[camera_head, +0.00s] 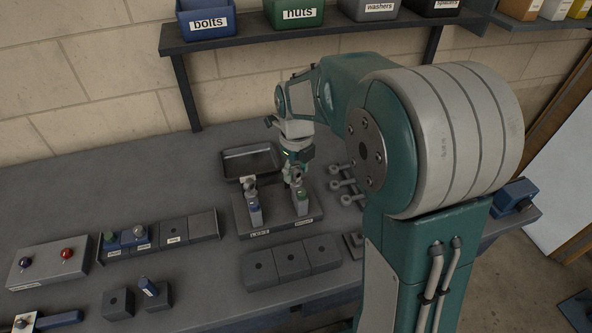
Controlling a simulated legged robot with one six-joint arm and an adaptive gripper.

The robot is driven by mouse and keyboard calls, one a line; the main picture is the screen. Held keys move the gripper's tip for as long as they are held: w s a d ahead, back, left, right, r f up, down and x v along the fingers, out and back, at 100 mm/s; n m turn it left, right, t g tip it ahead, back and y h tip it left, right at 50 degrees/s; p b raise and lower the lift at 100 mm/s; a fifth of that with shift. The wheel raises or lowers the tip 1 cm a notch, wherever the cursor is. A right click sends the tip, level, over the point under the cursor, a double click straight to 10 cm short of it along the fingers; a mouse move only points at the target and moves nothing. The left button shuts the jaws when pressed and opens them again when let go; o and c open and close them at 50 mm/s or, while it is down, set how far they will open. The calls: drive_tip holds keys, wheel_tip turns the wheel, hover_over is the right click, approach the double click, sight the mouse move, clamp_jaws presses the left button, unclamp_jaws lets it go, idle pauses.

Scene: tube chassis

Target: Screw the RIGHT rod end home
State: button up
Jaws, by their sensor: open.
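A dark fixture base (279,222) stands mid-bench, with a white label at the front of each side. The left label is hard to read; the right one appears to say RIGHT. The left rod end (250,189) stands on a blue-marked upright (255,211). The right upright (302,206) has a green mark near its top. My gripper (296,182) points down at the top of this right upright, with its jaws open. The right rod end is mostly hidden by my gripper, so its seating and any contact cannot be told.
Several grey rod-end-shaped parts (349,184) lie right of the fixture. A dark tray (250,163) sits behind it, and a row of grey blocks (291,263) in front. A button box (48,265) stands at left. A shelf with bins (207,20) hangs above.

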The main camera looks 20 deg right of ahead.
drive_tip(key=shift+r, duration=1.5)
drive_tip(key=n, duration=0.9)
drive_tip(key=shift+n, duration=0.4)
drive_tip(key=n, duration=0.4)
drive_tip(key=shift+n, duration=0.3)
drive_tip(key=n, duration=0.8)
drive_tip(key=shift+n, duration=0.4)
drive_tip(key=n, duration=0.8)
drive_tip(key=shift+n, duration=0.4)
drive_tip(key=n, duration=0.4)
